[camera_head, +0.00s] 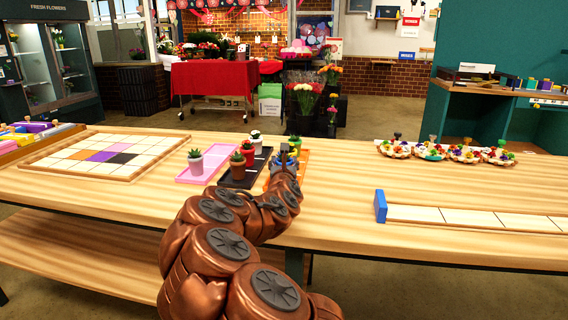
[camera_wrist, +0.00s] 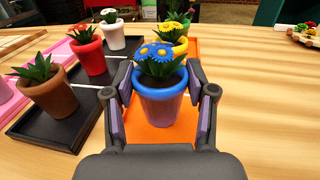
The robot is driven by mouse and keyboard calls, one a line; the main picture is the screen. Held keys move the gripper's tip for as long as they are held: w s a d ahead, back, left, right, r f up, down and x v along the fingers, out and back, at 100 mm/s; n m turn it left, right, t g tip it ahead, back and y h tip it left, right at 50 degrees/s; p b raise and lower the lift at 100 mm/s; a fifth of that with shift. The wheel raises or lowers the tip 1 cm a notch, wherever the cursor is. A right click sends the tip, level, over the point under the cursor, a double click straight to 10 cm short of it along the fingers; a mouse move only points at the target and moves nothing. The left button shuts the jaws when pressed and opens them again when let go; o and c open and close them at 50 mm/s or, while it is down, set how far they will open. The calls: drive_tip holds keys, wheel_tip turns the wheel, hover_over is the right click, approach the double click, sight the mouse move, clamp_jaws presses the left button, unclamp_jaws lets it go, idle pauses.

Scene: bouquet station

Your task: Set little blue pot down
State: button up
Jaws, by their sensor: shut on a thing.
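The little blue pot (camera_wrist: 161,108) has a bright blue rim, a green spiky plant and blue flowers with yellow centres. In the wrist view my gripper (camera_wrist: 160,108) is shut on it, with one finger on each side. The pot is upright over the orange tray (camera_wrist: 152,136). I cannot tell whether its base touches the tray. In the head view my arm hides most of the pot, and the orange tray (camera_head: 302,158) shows beside my gripper (camera_head: 284,162).
A yellow pot (camera_wrist: 180,45) stands behind on the orange side. The black tray (camera_wrist: 40,128) at left holds brown (camera_wrist: 52,97), red (camera_wrist: 92,57) and white (camera_wrist: 115,37) pots. A pink tray (camera_head: 187,178) lies further left.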

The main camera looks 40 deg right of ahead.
drive_tip(key=shift+f+b, duration=0.45)
drive_tip(key=shift+f, duration=0.05)
drive_tip(key=o, duration=1.6)
drive_tip(key=shift+c, duration=0.2)
drive_tip(key=shift+v, duration=3.75)
drive_tip(key=shift+r, duration=0.1)
